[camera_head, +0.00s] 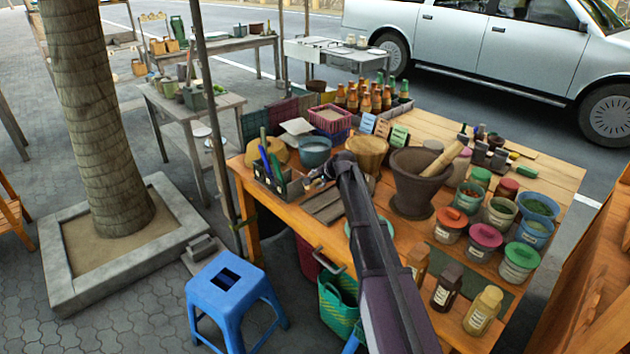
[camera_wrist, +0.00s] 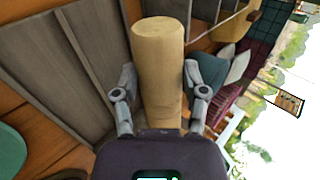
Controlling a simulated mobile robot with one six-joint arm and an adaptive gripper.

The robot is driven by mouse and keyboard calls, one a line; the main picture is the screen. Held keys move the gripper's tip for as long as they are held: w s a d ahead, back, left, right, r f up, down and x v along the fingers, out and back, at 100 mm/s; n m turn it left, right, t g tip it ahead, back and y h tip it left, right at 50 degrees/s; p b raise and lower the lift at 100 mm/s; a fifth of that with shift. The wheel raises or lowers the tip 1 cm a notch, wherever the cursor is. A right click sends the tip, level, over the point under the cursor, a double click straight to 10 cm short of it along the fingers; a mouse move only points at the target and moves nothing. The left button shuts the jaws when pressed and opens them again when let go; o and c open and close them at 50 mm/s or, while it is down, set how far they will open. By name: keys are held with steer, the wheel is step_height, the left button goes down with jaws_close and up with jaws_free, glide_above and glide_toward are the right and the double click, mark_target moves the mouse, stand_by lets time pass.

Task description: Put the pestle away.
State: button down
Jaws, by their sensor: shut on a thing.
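My gripper (camera_wrist: 160,90) is shut on a pale wooden cylinder, the pestle (camera_wrist: 158,60), whose flat round end points away from my wrist between the two fingers. In the head view my gripper (camera_head: 318,181) is over the left part of the orange table, beside a grey utensil caddy (camera_head: 283,187). The pestle is mostly hidden or too small to tell there. A dark clay mortar (camera_head: 412,190) stands mid-table, with another pale wooden stick (camera_head: 443,158) leaning in it. A grey slatted wooden rack (camera_head: 325,207) lies below my gripper; grey boards (camera_wrist: 60,60) fill the wrist view's left.
A wooden bowl (camera_head: 367,152) and a blue-grey bowl (camera_head: 314,151) stand behind my gripper. Several lidded jars (camera_head: 485,240) crowd the table's right. Bottles (camera_head: 372,98) stand at the back. A blue stool (camera_head: 234,290) is on the paving in front.

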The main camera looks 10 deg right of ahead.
steer(key=shift+f, duration=0.2)
steer(key=shift+s+f+b, duration=0.1)
steer(key=shift+f+b, duration=3.9)
steer(key=shift+b, duration=0.15)
steer(key=shift+c, duration=0.3)
jaws_free()
steer(key=shift+o, duration=0.3)
steer(key=shift+r+p, duration=4.5)
steer(key=shift+p, duration=0.05)
